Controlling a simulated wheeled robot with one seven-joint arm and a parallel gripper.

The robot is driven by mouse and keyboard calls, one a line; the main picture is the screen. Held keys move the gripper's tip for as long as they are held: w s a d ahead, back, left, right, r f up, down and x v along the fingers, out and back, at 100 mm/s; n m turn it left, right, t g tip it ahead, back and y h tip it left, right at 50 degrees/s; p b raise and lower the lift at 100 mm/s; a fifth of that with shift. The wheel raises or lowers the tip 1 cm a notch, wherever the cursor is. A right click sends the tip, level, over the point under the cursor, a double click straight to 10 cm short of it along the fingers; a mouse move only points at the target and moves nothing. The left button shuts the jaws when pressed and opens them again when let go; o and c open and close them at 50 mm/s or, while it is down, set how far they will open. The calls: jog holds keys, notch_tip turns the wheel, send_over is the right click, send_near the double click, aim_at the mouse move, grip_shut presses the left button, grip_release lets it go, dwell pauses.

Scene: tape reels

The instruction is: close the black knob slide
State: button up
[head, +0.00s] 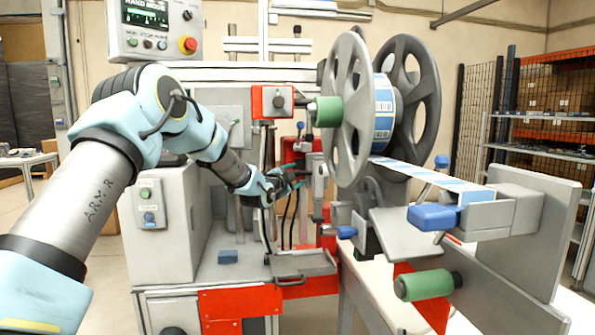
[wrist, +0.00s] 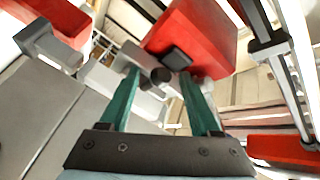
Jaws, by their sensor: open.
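A dark round knob (wrist: 161,77) shows in the wrist view between and just beyond my fingertips, in front of a red block (wrist: 205,35) with a black square piece on it. My gripper (wrist: 158,86) is open, its two teal fingers on either side of the knob; I cannot tell whether they touch it. In the head view my gripper (head: 296,180) is at the machine's middle, by a small red housing (head: 304,146). The slide's knob is hard to make out there.
A large grey reel (head: 345,110) with a label roll (head: 383,108) stands right of my gripper. A grey tray with a handle (head: 300,265) lies below it. A blue-ended clamp (head: 435,217) and a green roller (head: 427,285) stick out at the right.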

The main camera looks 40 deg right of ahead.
jog(key=shift+x, duration=0.95)
grip_shut()
dwell(0.8)
